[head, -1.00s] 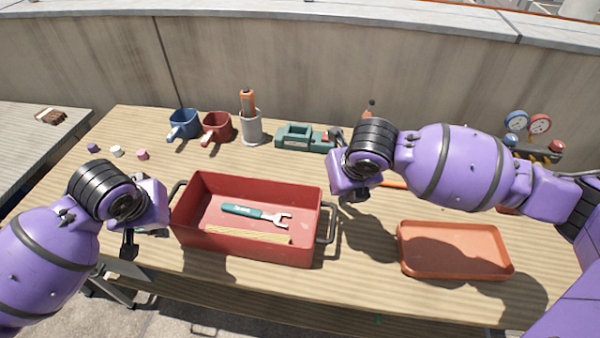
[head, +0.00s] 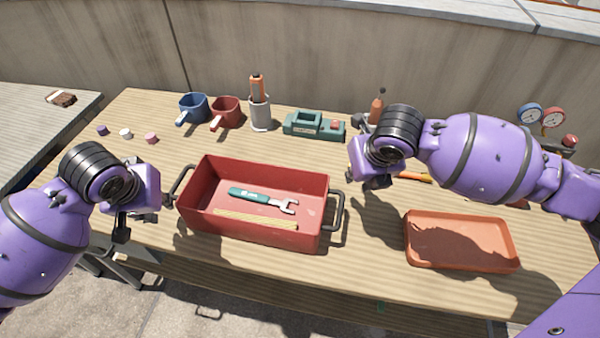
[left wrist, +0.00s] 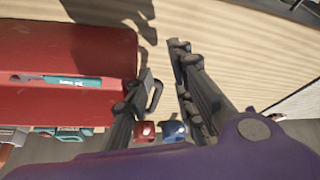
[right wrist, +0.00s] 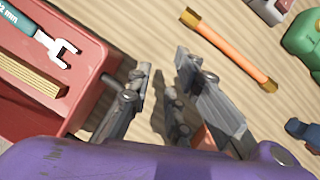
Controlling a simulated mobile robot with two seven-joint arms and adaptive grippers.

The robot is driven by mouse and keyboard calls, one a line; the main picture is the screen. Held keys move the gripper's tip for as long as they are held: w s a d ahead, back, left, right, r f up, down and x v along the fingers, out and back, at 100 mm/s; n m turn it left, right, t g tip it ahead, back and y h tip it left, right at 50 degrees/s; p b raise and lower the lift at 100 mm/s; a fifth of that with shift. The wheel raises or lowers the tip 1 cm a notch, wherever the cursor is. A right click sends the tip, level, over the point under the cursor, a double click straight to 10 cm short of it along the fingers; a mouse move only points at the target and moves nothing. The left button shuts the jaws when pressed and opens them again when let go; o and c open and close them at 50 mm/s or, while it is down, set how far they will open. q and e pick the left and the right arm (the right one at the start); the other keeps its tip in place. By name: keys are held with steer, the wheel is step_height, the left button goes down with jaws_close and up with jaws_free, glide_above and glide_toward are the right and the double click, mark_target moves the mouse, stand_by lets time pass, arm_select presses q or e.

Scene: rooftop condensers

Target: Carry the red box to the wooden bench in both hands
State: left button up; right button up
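The red box (head: 270,232) stands on a wooden worktop (head: 240,262). It holds a green-handled wrench (head: 262,200) and a bundle of thin yellowish sticks (head: 255,219). Dark handles stick out from its left end (head: 177,184) and right end (head: 340,212). My left gripper (head: 133,226) is left of the box; its fingers are apart in the left wrist view (left wrist: 164,65), with a handle close by the finger nearer the box. My right gripper (head: 352,183) is beyond the right handle. Its fingers are apart and empty in the right wrist view (right wrist: 165,68), clear of the box.
A grey slatted surface (head: 40,125) with a small brown object (head: 61,98) adjoins at left. An orange tray (head: 461,262) lies right of the box. Blue (head: 192,106) and red (head: 226,112) mugs, a tool holder (head: 260,115) and a green tool (head: 312,126) stand behind.

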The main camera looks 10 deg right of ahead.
arm_select(q)
steer(key=v, duration=1.1)
steer(key=shift+r, duration=0.35)
arm_select(e)
steer(key=v, duration=1.2)
arm_select(q)
steer(key=shift+s, duration=0.1)
